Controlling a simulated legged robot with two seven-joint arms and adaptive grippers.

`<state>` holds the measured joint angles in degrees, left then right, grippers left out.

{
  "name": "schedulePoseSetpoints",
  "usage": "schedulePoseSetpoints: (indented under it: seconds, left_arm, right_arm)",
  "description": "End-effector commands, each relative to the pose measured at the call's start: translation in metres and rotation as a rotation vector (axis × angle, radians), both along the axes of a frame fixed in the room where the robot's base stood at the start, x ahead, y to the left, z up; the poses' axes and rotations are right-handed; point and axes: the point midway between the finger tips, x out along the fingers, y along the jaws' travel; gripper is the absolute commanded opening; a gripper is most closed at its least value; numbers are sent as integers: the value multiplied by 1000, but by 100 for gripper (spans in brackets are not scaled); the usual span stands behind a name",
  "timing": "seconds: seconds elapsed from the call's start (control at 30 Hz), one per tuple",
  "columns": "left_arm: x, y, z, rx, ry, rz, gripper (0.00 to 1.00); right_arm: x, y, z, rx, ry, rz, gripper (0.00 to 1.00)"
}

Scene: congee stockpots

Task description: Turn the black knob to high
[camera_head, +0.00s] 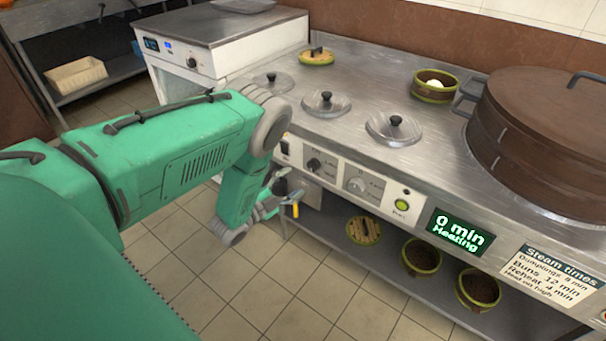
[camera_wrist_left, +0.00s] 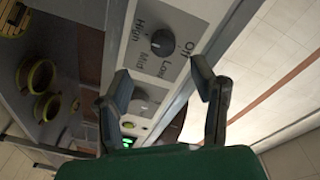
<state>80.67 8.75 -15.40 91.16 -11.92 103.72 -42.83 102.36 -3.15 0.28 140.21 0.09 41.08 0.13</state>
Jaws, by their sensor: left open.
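The black knob (camera_head: 314,165) is on the front panel of the steel steamer counter. In the left wrist view the black knob (camera_wrist_left: 160,42) sits among the labels Off, Low, Mid and High; I cannot tell which label it points to. My left gripper (camera_head: 290,196) is in front of the panel, low and to the left of the knob in the head view. In the left wrist view my left gripper (camera_wrist_left: 163,76) is open and empty, its fingers spread with the knob showing beyond the gap, apart from them. My right gripper is not in view.
A silver dial (camera_head: 358,185), a green button (camera_head: 402,205) and a display (camera_head: 460,231) reading "0 min Heating" are along the panel. Lids (camera_head: 394,129) and a large brown steamer (camera_head: 545,130) stand on top. Baskets (camera_head: 421,256) sit on the shelf below.

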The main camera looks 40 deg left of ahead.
Motion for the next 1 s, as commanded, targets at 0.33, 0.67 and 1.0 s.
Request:
schedulePoseSetpoints:
  seconds: [0.33,0.67,1.0]
  left_arm:
    - [-38,4,-1,-1,2,0,52]
    - [-39,4,-1,0,1,-1,52]
    - [-40,-1,-6,-35,55,20,52]
  right_arm:
    - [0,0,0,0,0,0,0]
    - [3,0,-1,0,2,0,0]
    - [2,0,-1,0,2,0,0]
